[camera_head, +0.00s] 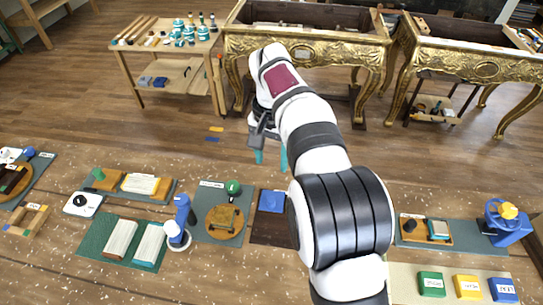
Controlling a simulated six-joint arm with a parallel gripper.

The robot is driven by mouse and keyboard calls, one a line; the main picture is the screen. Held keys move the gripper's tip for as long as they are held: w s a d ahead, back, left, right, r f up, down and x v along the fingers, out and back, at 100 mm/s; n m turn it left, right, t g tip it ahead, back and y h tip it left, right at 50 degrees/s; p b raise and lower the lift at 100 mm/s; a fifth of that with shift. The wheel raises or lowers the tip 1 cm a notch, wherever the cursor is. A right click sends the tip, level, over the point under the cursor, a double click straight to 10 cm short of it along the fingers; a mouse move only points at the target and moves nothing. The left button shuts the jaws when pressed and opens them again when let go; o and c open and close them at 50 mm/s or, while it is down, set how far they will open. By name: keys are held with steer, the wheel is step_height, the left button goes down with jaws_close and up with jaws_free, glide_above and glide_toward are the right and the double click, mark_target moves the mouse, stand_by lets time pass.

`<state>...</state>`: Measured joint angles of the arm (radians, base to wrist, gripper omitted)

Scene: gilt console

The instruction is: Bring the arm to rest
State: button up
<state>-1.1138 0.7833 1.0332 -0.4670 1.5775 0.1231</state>
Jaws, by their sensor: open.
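My gripper (271,157) is at the end of my white and black arm, near the middle of the view. Its two teal fingers are apart, and nothing shows between them. It hangs above the far edge of the wooden worktop, beyond the blue item (272,201) on a dark brown mat. My arm rises from the bottom of the view and hides part of the worktop's middle.
On the worktop are a round wooden board (224,221), books (121,238), a blue device (179,222) and a small tray (425,230). A blue press (506,222) and coloured blocks (467,287) are right. Gilt consoles (305,45) and a side table (165,45) stand beyond.

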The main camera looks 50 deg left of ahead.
steer(key=w+d+r+m, duration=0.2)
steer(key=d+r, duration=0.1)
steer(key=d, duration=0.5)
steer(key=w+d+r+m, duration=0.2)
steer(key=d, duration=0.7)
steer(key=w+d+r+m, duration=0.1)
steer(key=w+d+r, duration=0.15)
steer(key=d, duration=0.55)
steer(key=s+d+f+m+y, duration=0.1)
steer(key=s+d+f+m, duration=0.1)
steer(key=s+d, duration=0.6)
steer(key=s+d+f+m, duration=0.2)
steer(key=s+d+m, duration=0.2)
steer(key=s+d, duration=0.4)
steer(key=shift+s+d+f+m+y, duration=0.2)
steer(key=shift+d+m+y, duration=0.15)
steer(key=shift+d, duration=0.45)
steer(key=shift+w, duration=0.1)
